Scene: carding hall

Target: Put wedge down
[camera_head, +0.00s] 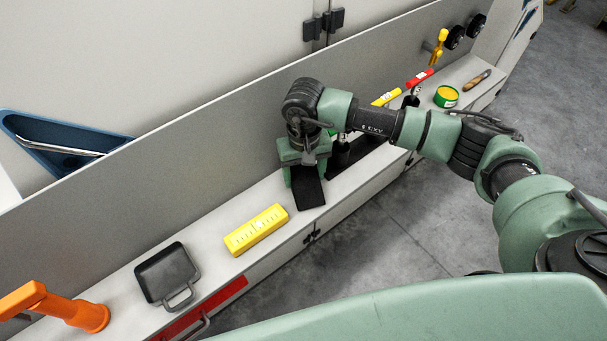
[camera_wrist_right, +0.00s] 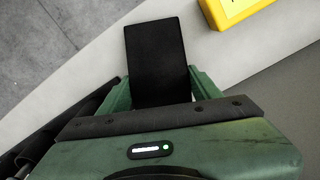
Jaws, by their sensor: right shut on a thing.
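The wedge (camera_head: 308,191) is a black, flat-faced block at the middle of the narrow grey ledge. My right gripper (camera_head: 303,166) points down over the ledge and is shut on the wedge. In the right wrist view the wedge (camera_wrist_right: 157,58) sticks out between the green fingers (camera_wrist_right: 160,90). The wedge is at or just above the ledge surface; I cannot tell whether it touches. Its upper end is hidden by the gripper. My left gripper is not in view.
On the ledge (camera_head: 215,250), a yellow block (camera_head: 256,230) lies just left of the wedge, with a black pan (camera_head: 167,275) and an orange handle (camera_head: 75,312) further left. Right of my gripper are a yellow-handled item (camera_head: 386,98), red-handled item (camera_head: 419,78) and green tin (camera_head: 446,97). A panel rises behind.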

